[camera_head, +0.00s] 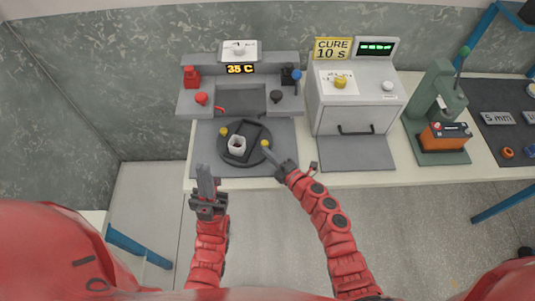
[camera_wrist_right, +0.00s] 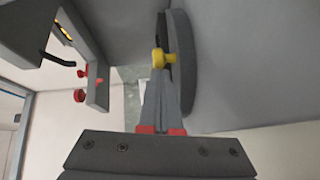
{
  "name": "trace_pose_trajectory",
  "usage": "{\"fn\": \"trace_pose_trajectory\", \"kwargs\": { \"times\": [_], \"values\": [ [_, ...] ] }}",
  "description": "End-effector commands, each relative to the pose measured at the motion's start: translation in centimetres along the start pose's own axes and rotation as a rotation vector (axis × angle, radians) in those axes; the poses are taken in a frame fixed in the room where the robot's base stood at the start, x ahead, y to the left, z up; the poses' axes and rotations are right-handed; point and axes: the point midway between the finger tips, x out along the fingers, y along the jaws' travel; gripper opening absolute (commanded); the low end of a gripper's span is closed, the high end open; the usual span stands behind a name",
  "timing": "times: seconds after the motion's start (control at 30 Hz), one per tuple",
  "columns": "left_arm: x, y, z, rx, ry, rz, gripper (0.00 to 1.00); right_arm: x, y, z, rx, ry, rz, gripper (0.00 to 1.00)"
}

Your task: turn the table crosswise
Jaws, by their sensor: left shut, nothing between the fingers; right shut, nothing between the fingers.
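The table is a round dark turntable (camera_head: 238,159) on a grey mat in front of the left machine. It carries a dark slot or bar and a small white cup (camera_head: 237,146). One yellow knob (camera_head: 223,131) is at its left edge, another yellow knob (camera_head: 265,143) at its right edge. My right gripper (camera_head: 270,152) is shut and empty, its tips at the right knob. In the right wrist view the fingertips (camera_wrist_right: 162,76) meet the yellow knob (camera_wrist_right: 159,59); I cannot tell if they touch.
The grey machine (camera_head: 187,101) behind reads 35 C and has red and dark knobs. A CURE 10 s oven (camera_head: 355,110) stands to the right, then a green press (camera_head: 436,100) with an orange battery (camera_head: 445,137). The mat (camera_head: 350,155) before the oven is clear.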

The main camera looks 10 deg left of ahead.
Motion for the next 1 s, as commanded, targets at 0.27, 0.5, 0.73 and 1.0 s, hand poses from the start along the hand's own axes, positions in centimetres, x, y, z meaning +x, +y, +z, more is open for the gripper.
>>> {"fn": "trace_pose_trajectory", "kwargs": {
  "times": [0.27,0.5,0.73,1.0],
  "values": [
    [-3.1,0.1,0.5,0.000,0.000,0.000,0.00,1.2,0.1,2.8,-0.034,0.221,-0.026,0.00],
    [-4.3,0.2,0.7,0.000,0.000,0.000,0.00,1.4,0.8,3.5,-0.042,0.311,-0.035,0.00],
    [-4.2,0.2,0.7,0.000,0.000,0.000,0.00,1.4,0.9,3.5,-0.041,0.316,-0.036,0.00],
    [-3.9,0.2,0.7,0.000,0.000,0.000,0.00,0.9,1.0,3.4,-0.041,0.315,-0.037,0.00]
  ]
}}
